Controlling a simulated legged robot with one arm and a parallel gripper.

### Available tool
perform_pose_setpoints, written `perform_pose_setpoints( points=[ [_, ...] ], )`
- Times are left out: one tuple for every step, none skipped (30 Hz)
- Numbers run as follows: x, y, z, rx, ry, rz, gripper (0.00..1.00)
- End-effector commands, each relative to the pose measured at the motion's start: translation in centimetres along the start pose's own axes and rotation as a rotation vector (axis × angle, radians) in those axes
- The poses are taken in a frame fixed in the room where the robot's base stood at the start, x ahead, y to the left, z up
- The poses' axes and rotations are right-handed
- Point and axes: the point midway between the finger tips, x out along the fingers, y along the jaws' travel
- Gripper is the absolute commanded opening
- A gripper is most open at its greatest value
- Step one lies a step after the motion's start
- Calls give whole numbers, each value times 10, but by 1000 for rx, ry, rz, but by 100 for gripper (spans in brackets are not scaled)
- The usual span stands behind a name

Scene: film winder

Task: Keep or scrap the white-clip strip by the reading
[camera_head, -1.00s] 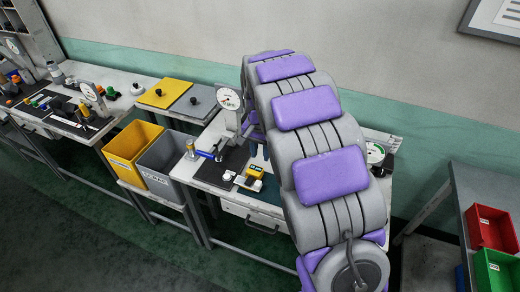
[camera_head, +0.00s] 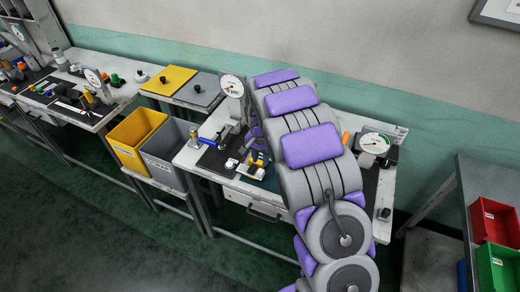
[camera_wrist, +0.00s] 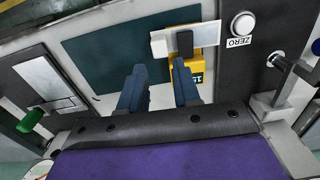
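My gripper (camera_wrist: 157,76) has two dark blue fingers standing apart with nothing between them. It is over the bench, above a dark teal mat (camera_wrist: 95,55). Its right finger is close to a yellow block (camera_wrist: 200,71) with a partly hidden number label. A pale plate (camera_wrist: 205,35) with a black piece lies by that block. The yellow block also shows in the head view (camera_head: 256,161), partly covered. I cannot pick out a white-clip strip for certain. A dial gauge (camera_head: 232,87) stands at the back; its reading is too small to tell.
A yellow bin (camera_head: 126,158) and a grey bin (camera_head: 158,170) stand left of the bench. A ZERO button (camera_wrist: 243,23) and a green piece (camera_wrist: 30,121) show at the wrist. A second dial (camera_head: 374,143) is at right. Red and green bins (camera_head: 497,268) are far right.

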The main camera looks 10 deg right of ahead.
Motion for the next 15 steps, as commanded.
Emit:
perform_pose_setpoints(
  points=[
    [11,0,1,-1,-1,1,32],
    [17,0,1,-1,-1,2,32],
    [24,0,1,-1,-1,2,32],
    [30,0,1,-1,-3,3,32],
    [35,0,1,-1,-3,4,32],
    [41,0,2,-1,-4,4,32],
    [45,0,2,-1,-4,4,32],
    [49,0,2,-1,-3,4,32],
    [54,0,1,-1,-2,3,32],
    [57,0,1,-1,-1,2,32],
    [60,0,1,-1,0,2,32],
    [63,0,1,-1,0,1,32],
    [65,0,1,-1,0,1,32],
    [66,0,1,-1,1,1,32],
    [68,0,1,-1,1,1,32]
  ],
)
